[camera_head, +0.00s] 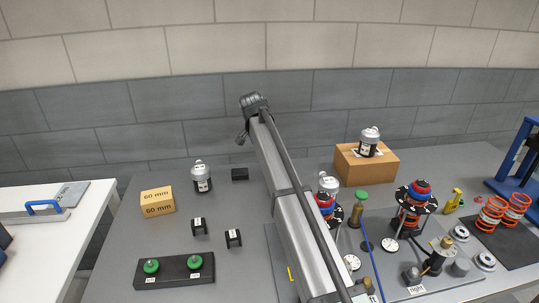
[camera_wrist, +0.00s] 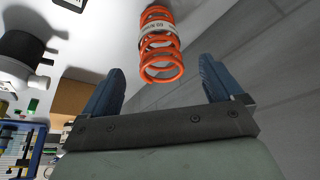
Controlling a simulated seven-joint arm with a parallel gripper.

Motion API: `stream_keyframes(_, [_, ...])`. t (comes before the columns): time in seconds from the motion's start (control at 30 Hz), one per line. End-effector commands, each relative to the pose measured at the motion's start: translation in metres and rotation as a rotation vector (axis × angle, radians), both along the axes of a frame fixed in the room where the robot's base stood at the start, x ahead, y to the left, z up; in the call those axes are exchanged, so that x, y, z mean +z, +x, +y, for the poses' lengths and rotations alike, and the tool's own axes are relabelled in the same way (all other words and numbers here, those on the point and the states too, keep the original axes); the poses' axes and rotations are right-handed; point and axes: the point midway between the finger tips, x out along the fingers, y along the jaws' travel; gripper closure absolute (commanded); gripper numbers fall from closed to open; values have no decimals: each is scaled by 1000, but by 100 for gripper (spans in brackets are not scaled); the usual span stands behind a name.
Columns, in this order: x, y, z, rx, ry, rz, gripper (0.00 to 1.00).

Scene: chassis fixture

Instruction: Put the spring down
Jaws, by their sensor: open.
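My gripper (camera_wrist: 162,70) is open in the wrist view, with its two blue fingers spread wide. An orange coil spring (camera_wrist: 161,60) with a pale lettered band shows ahead of the fingers. Its near end lies between the fingertips in the picture, with a visible gap on both sides. I cannot tell what the spring rests on. In the head view, two orange springs, a left one (camera_head: 489,215) and a right one (camera_head: 515,208), stand on a dark mat (camera_head: 519,248) at the far right. My gripper cannot be made out in the head view.
A blue frame (camera_head: 519,160) stands behind the mat. A cardboard box (camera_head: 378,170) bears a silver canister (camera_head: 369,142). Red and black assemblies and small parts crowd the table's right half. A black block (camera_head: 150,283) with green knobs is at front left.

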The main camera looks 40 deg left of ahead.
Motion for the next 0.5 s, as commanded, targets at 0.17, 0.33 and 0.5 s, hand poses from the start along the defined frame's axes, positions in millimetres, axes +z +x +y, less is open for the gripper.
stream_keyframes(0.17, [29,-12,0,0,1,-1,7])
stream_keyframes(0.33, [45,-19,0,1,0,0,7])
stream_keyframes(0.5, [53,-22,0,0,0,0,7])
